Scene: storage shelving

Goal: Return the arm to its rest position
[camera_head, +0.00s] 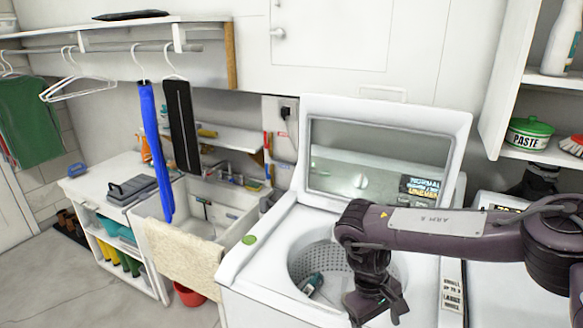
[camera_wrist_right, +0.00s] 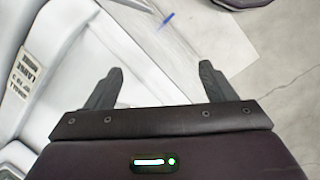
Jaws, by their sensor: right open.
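My right arm (camera_head: 440,222) reaches in from the right in the head view, across the front of the open washing machine (camera_head: 235,270). My right gripper (camera_head: 378,308) hangs down over the machine's front part. In the right wrist view my right gripper (camera_wrist_right: 158,88) has its two fingers wide apart with nothing between them. Below the fingers are a white surface and grey floor. My left gripper is not in view.
The washer lid (camera_head: 460,125) stands raised behind my arm. A dark green object (camera_head: 312,284) lies in the drum. A shelf with a green-lidded paste pot (camera_head: 528,133) is at upper right. A sink (camera_head: 215,205) stands left of the washer. A blue item (camera_wrist_right: 167,19) lies below the gripper.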

